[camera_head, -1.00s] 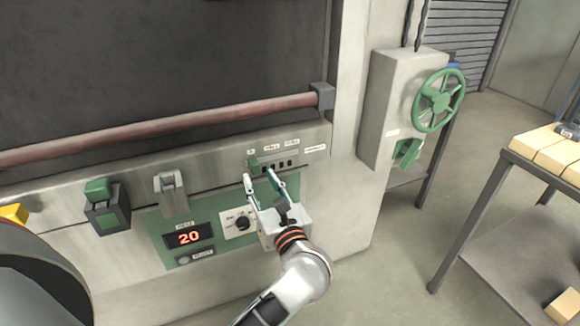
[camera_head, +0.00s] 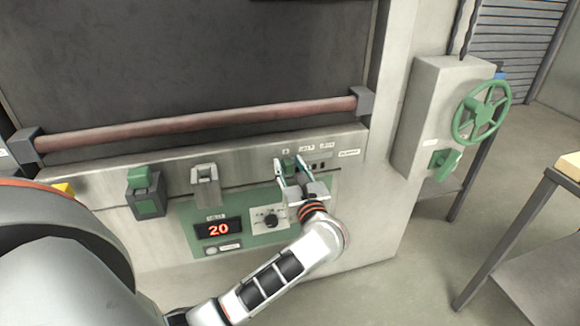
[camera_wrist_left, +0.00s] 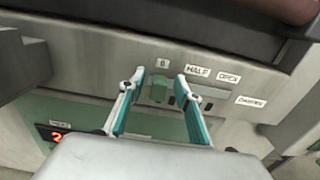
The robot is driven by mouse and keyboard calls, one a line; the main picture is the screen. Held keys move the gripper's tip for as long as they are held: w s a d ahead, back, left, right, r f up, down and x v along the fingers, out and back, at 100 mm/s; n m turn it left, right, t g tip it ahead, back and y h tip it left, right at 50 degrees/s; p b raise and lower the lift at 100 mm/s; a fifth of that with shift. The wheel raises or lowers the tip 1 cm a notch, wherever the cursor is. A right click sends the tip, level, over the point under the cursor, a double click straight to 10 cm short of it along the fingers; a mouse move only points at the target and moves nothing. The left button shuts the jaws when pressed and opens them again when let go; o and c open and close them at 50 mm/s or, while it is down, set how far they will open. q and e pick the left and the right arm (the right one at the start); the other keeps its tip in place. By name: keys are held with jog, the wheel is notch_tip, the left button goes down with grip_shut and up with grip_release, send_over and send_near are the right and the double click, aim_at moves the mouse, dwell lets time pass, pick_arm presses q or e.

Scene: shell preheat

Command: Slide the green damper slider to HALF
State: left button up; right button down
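The green damper slider (camera_head: 289,166) sits at the left end of its slot on the panel under the oven door. In the left wrist view the slider (camera_wrist_left: 159,88) stands below the "0" label, left of the HALF label (camera_wrist_left: 197,72). My left gripper (camera_head: 290,162) is open at the slider. In the left wrist view its two fingers (camera_wrist_left: 160,80) stand on either side of the slider, with a visible gap on each side. Whether the fingertips reach past the knob is hard to tell. My right gripper is not in view.
A dial (camera_head: 270,218), a display reading 20 (camera_head: 218,229), a grey latch (camera_head: 205,185) and a green switch (camera_head: 144,190) are on the same panel. The door's bar (camera_head: 200,122) juts out above. A green handwheel (camera_head: 482,111) is at right.

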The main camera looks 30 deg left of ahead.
pick_arm(q)
jog(key=shift+c, duration=0.3)
